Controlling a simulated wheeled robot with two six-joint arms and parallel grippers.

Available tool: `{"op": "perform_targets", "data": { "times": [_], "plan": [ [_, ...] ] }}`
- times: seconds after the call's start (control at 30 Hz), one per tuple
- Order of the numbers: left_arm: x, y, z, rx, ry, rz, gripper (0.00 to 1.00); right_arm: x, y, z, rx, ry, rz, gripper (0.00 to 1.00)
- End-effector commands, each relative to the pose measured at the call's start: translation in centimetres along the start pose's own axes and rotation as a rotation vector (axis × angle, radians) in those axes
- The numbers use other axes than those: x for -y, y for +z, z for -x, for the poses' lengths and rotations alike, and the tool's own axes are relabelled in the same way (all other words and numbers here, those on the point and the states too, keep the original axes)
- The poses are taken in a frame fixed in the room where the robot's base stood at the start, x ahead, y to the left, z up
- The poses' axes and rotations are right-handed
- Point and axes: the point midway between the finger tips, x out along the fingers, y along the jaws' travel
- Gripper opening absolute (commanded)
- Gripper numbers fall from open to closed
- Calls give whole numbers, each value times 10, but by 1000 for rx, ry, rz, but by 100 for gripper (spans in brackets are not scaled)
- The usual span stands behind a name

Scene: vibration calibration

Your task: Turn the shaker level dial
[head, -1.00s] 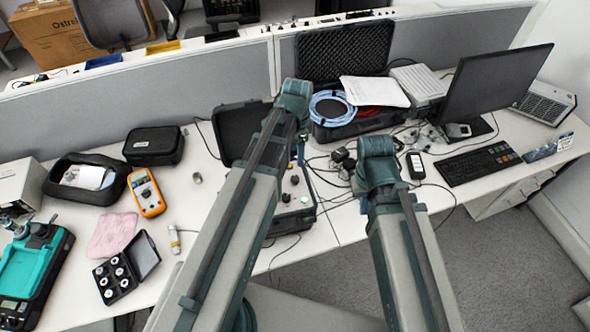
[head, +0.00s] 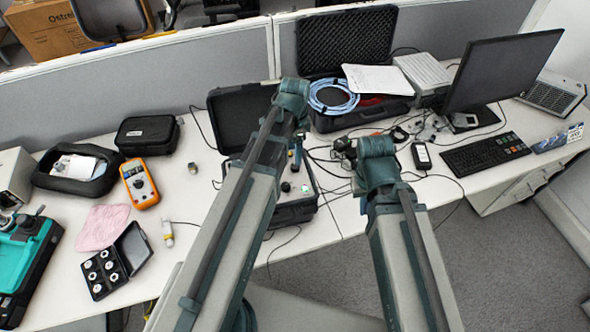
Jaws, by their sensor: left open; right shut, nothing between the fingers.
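The shaker unit looks to be the open black case (head: 224,120) in the middle of the desk. Its light panel (head: 296,198) carries dark knobs and a small green light, partly hidden by my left arm. I cannot tell which knob is the level dial. My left gripper (head: 296,158) is open and hangs over the panel, mostly hidden behind its own arm. I cannot tell whether it touches a knob. My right gripper (head: 345,149) shows only as a small dark part behind my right arm, right of the case. It is shut and empty.
An orange multimeter (head: 140,184), a black pouch (head: 148,136) and an open box of small parts (head: 103,274) lie left. Another open case (head: 346,42) with blue cable stands behind. A monitor (head: 505,70) and keyboard (head: 486,157) are right. Loose cables cross the desk's middle.

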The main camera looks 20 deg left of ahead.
Motion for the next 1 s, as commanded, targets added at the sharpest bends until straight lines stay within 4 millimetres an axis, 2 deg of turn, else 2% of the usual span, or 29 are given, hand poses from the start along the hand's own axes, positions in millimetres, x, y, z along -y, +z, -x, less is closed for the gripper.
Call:
{"op": "perform_targets", "data": {
  "times": [0.03,0.4,0.8,0.87,1.0],
  "plan": [
    [0,0,-15,0,0,0,67,2,-1,-15,0,0,0,0],
    [0,0,-62,0,0,0,67,6,-4,-61,0,0,-2,0],
    [0,0,-66,0,0,0,67,6,-4,-65,0,0,-2,0],
    [0,0,-66,0,0,0,58,6,-4,-65,0,0,-2,0],
    [0,0,-66,0,0,0,32,6,-4,-65,0,0,-2,0]
  ]
}}
